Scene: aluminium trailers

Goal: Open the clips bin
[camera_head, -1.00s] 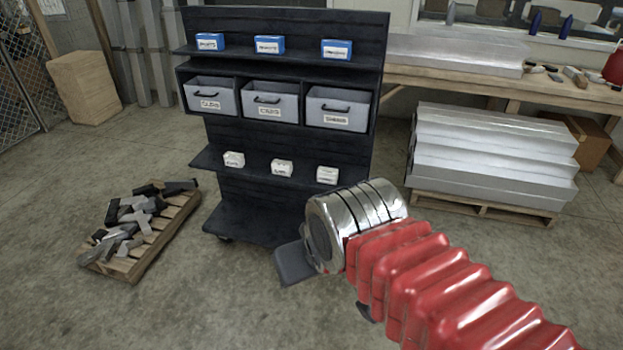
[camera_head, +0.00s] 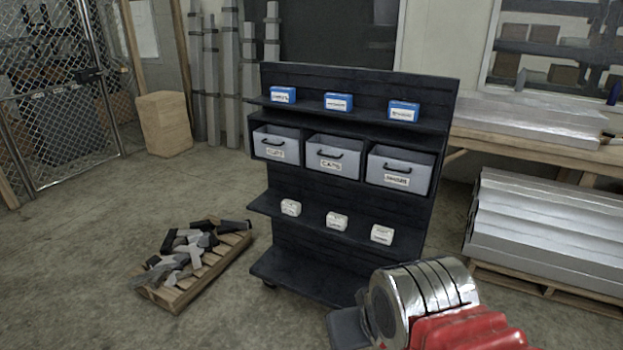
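A black shelf rack (camera_head: 345,88) holds a row of three grey bins with black handles. The left bin (camera_head: 276,152) has a small label that seems to read CLIPS. The middle bin (camera_head: 333,160) seems to read CAPS, and the right bin's (camera_head: 397,177) label is too blurred to read. All three sit in their compartments. My gripper (camera_head: 349,327) shows as a dark grey part beside the metal wrist, low and in front of the rack's base. It is well below the bins and apart from them. Its fingers are mostly hidden.
Blue boxes (camera_head: 338,101) stand on the top shelf, white boxes (camera_head: 336,221) on the lower shelf. A pallet of metal offcuts (camera_head: 190,292) lies left of the rack. Stacked aluminium profiles (camera_head: 545,225) stand at right. The floor in front left is clear.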

